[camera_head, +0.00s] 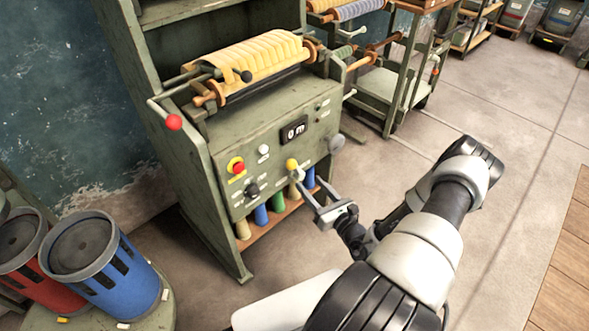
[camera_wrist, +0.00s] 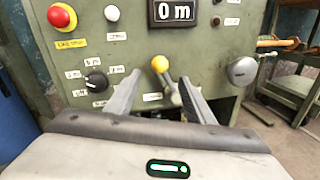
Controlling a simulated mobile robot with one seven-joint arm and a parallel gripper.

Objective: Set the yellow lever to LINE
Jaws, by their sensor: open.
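The yellow lever has a round yellow knob (camera_head: 291,164) on the front panel of the green machine. In the wrist view the yellow knob (camera_wrist: 160,64) sits at the top of a grey shaft that runs down between my fingers. My gripper (camera_head: 310,196) is open, with one finger on each side of the lever. The fingertips also show in the wrist view (camera_wrist: 160,84), a little below the knob. Small white labels are beside the lever, but I cannot read which position it points to.
The panel also holds a red button (camera_wrist: 62,16), a white button (camera_wrist: 112,13), a black dial (camera_wrist: 95,81), a "0 m" display (camera_wrist: 174,12) and a grey round knob (camera_wrist: 242,71). A blue drum (camera_head: 102,264) stands at left.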

